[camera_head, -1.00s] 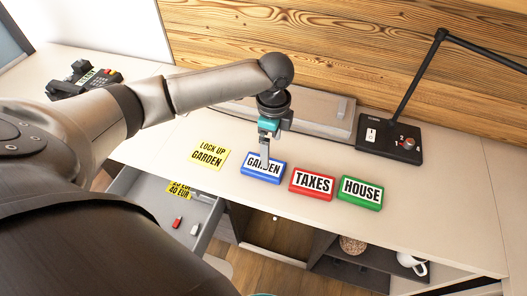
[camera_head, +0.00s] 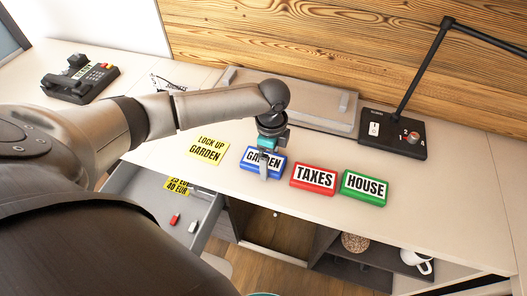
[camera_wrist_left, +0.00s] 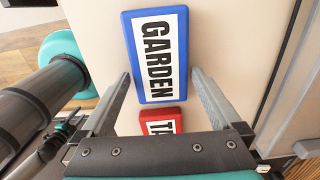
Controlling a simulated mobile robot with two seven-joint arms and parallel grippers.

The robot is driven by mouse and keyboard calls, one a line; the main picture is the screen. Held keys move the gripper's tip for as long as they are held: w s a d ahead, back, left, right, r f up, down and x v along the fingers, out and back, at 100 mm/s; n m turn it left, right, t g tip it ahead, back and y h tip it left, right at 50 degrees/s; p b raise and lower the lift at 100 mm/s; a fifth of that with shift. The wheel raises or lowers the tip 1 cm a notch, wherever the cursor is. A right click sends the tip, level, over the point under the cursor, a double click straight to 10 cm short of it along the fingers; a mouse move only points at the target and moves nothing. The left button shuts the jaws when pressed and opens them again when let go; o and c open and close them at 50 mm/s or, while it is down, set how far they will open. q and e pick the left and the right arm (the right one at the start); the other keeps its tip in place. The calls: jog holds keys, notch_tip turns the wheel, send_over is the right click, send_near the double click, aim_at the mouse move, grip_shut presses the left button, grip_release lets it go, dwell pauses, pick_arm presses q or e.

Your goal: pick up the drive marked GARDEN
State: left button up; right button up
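The blue drive (camera_head: 250,168) marked GARDEN lies flat on the desk, left of a red drive (camera_head: 314,179) marked TAXES and a green drive (camera_head: 364,188) marked HOUSE. My left gripper (camera_head: 264,172) hangs over the GARDEN drive and partly hides its label. In the left wrist view, the blue drive (camera_wrist_left: 157,55) shows ahead of and between the two spread fingers of my left gripper (camera_wrist_left: 160,85), which is open and empty. The red drive (camera_wrist_left: 161,121) shows there closer to the palm. My right gripper is not in view.
A yellow note (camera_head: 208,149) reading LOCK UP GARDEN lies left of the drives. An open drawer (camera_head: 211,218) holds small red and white items. A lamp base (camera_head: 391,134) with a switch, a flat grey case (camera_head: 300,104) and a phone (camera_head: 80,80) stand farther back.

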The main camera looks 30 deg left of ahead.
pick_arm(q)
jog(key=c, duration=1.2)
jog(key=shift+r, duration=0.1)
